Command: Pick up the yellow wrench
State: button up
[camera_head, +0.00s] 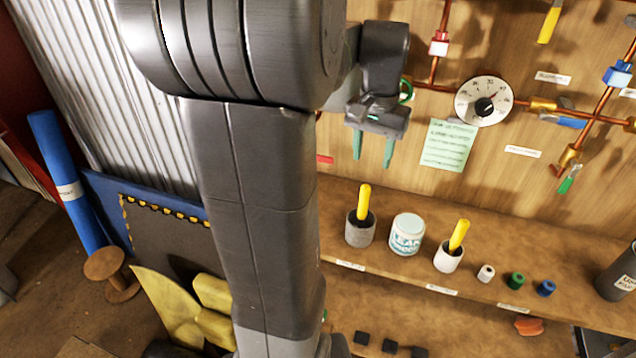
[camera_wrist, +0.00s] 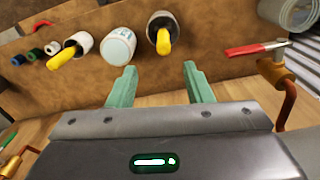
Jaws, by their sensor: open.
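Two yellow-handled tools stand in cups on the wooden shelf. One yellow handle (camera_head: 364,202) rises from a grey cup (camera_head: 360,233); the other yellow handle (camera_head: 459,235) leans in a white cup (camera_head: 447,260). Only the handles show, so I cannot tell which is the wrench. My gripper (camera_head: 373,162) is open and empty, its green fingers pointing down, above the grey cup and apart from it. In the wrist view, which looks inverted, the grey cup's handle (camera_wrist: 163,42) lies just beyond the space between my fingertips (camera_wrist: 160,68), and the other handle (camera_wrist: 62,57) lies to the left.
A white labelled jar (camera_head: 406,235) stands between the cups. Small white, green and blue pieces (camera_head: 517,280) sit to the right. Copper pipes with a dial gauge (camera_head: 484,101) run along the wall. A red valve lever (camera_wrist: 257,48) is right of my fingers in the wrist view.

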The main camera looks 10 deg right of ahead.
aim_at(364, 197)
jog(key=shift+w+a, duration=0.15)
jog(key=shift+w, duration=0.3)
jog(key=shift+f, duration=0.25)
notch_tip(364, 197, down, 13)
jog(key=shift+s+p, duration=0.1)
jog(key=shift+p, duration=0.4)
grip_shut()
